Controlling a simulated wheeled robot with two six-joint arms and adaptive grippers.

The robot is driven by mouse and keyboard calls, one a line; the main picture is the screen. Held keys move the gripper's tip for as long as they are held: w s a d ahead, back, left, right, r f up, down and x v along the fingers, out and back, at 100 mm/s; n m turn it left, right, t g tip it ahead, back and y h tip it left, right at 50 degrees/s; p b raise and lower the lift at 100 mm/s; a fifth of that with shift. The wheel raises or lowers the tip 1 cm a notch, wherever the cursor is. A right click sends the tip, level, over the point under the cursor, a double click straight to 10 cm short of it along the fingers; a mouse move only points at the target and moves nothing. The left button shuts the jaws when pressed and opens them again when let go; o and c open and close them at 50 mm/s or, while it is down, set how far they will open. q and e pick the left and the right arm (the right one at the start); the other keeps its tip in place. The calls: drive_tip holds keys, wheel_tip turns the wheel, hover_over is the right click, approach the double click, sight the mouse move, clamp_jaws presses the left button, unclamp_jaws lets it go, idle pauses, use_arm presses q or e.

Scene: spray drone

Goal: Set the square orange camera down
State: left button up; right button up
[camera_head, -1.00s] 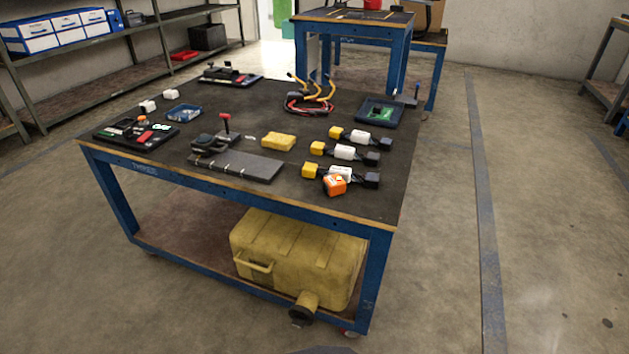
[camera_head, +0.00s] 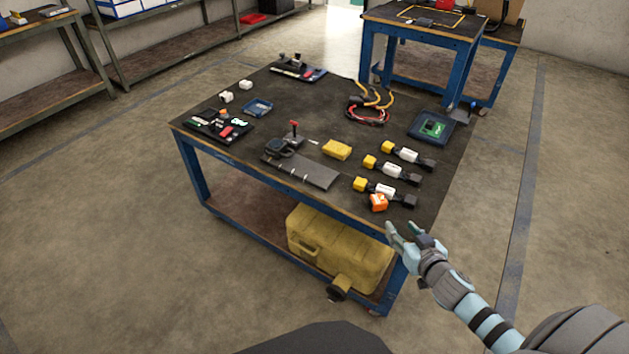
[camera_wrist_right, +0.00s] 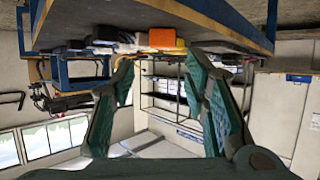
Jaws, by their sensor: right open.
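The square orange camera (camera_head: 378,202) rests on the dark top of the blue-framed table (camera_head: 225,160), near its front right corner. It lies just in front of a row with a yellow, a white and a black part. In the right wrist view, which appears upside down, an orange block (camera_wrist_right: 163,39) shows at the table's edge beyond the fingers. My right gripper (camera_head: 404,230) is open and empty, just off the table's front right corner, apart from the camera. Its spread fingers (camera_wrist_right: 158,64) show in the wrist view. My left gripper is not in view.
Several yellow-white-black rows, a yellow block (camera_head: 337,149), a grey plate (camera_head: 310,172) and a green-screened device (camera_head: 433,127) crowd the tabletop. A yellow case (camera_head: 340,248) sits on the lower shelf. The floor right of the table is free.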

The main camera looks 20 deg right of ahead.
drive_tip(key=b, duration=0.5)
approach(380, 201)
drive_tip(key=w+f, duration=0.1)
drive_tip(key=w+d+f, duration=0.1)
drive_tip(key=w+f, duration=0.1)
drive_tip(key=shift+w, duration=0.25)
drive_tip(key=b+x, duration=0.2)
drive_tip(key=x, duration=0.1)
drive_tip(key=b+x, duration=0.1)
drive_tip(key=x, duration=0.1)
drive_tip(key=shift+w+r+b, duration=0.25)
drive_tip(key=shift+r+b, duration=0.05)
drive_tip(key=shift+r, duration=0.1)
drive_tip(key=shift+w+r, duration=0.1)
drive_tip(key=shift+w, duration=0.05)
drive_tip(key=shift+r, duration=0.1)
drive_tip(key=c, duration=0.7)
drive_tip(key=shift+c, duration=0.7)
